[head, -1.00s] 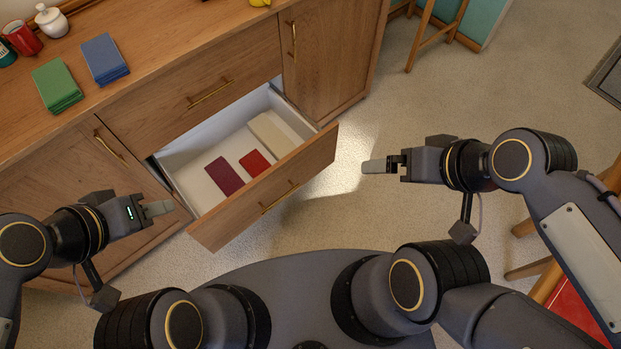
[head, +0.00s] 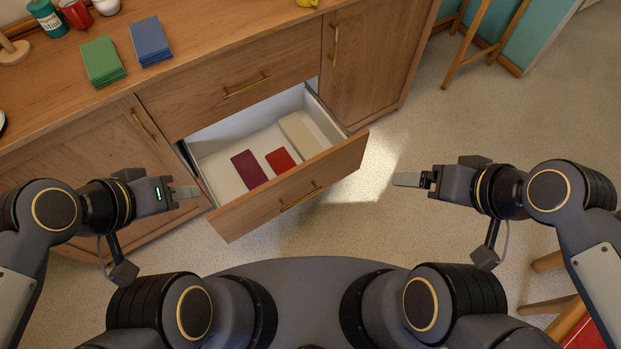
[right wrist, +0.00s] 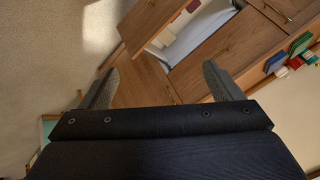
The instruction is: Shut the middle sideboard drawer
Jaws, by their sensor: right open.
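The middle sideboard drawer (head: 232,215) stands pulled out, its wooden front with a brass bar handle (head: 301,196) facing me. Inside its pale tray lie a purple booklet (head: 249,169), a red booklet (head: 280,161) and a cream block (head: 303,134). The drawer front also shows in the right wrist view (right wrist: 150,20). My left gripper (head: 187,192) is just left of the drawer's left end in the picture; its finger gap cannot be made out. My right gripper (head: 408,180) is open and empty, right of the drawer front and apart from it; its spread fingers show in the right wrist view (right wrist: 160,85).
The sideboard top holds green books (head: 102,61), blue books (head: 150,41), a red mug (head: 75,14) and a teal tin (head: 47,18). A closed drawer (head: 225,90) is above. A wooden stool (head: 487,45) stands at upper right. Carpet (head: 470,120) right of the drawer is clear.

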